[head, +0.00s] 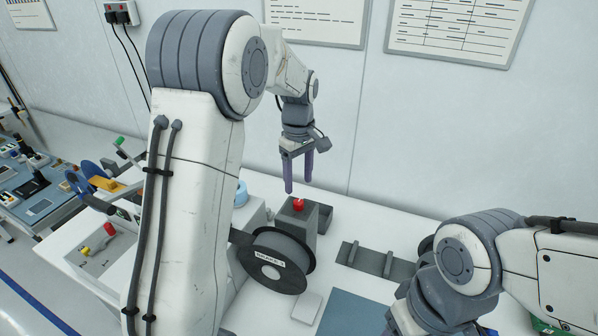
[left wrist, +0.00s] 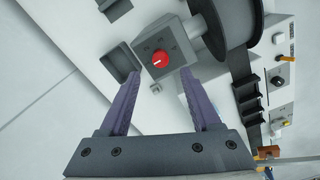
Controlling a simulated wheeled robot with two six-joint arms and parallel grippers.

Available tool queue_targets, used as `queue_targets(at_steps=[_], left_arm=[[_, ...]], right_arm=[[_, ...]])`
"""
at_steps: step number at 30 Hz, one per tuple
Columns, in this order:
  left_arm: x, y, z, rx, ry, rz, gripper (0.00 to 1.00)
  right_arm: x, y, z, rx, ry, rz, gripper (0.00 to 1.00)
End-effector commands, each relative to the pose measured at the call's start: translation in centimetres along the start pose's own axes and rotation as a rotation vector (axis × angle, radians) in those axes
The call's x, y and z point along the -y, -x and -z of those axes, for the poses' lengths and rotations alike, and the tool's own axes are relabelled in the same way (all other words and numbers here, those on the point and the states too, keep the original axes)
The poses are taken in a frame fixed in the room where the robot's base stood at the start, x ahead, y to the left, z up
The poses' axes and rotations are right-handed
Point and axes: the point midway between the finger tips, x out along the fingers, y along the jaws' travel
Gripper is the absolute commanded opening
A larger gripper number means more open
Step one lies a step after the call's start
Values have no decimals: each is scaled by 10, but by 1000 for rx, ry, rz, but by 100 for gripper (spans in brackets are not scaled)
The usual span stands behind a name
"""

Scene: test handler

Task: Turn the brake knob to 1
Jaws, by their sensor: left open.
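The brake knob (head: 298,204) is a small red knob on top of a grey box (head: 294,222) beside a large dark reel. It also shows in the left wrist view (left wrist: 161,59), with a white pointer line on its face. Faint marks on the box around it are too small to read. My left gripper (head: 298,186) is open and points down, just above the knob. In the left wrist view my left gripper (left wrist: 155,73) has its purple fingers apart with nothing between them, and the knob appears just beyond the fingertips. My right gripper is not in view.
The dark reel (head: 276,262) with a white label stands close by the knob box. A grey open tray (left wrist: 121,63) lies beside the box. A dark rail (head: 375,262) lies on the white bench to the right. My right arm is at the lower right.

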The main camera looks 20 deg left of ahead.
Motion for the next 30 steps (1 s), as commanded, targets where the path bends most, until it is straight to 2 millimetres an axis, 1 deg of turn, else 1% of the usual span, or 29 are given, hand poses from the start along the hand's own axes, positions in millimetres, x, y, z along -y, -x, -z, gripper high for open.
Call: queue_targets(at_steps=[1,3,6,9,24,26,27,29,30], left_arm=[[-1,9,0,-3,0,-5,64],[-1,20,1,-3,0,-4,64],[0,32,0,-1,1,-2,64],[0,38,0,-1,1,-1,64],[0,39,-2,0,-7,0,64],[0,39,-11,1,-42,-2,64],[1,39,-22,2,-89,-6,64],[4,37,-48,5,-196,-10,64],[8,35,-71,7,-294,-16,64]], right_arm=[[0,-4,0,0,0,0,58],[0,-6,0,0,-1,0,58],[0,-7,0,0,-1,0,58],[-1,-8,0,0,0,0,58],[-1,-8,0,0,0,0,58],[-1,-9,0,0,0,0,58],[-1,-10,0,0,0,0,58],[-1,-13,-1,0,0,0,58],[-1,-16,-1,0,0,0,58]])
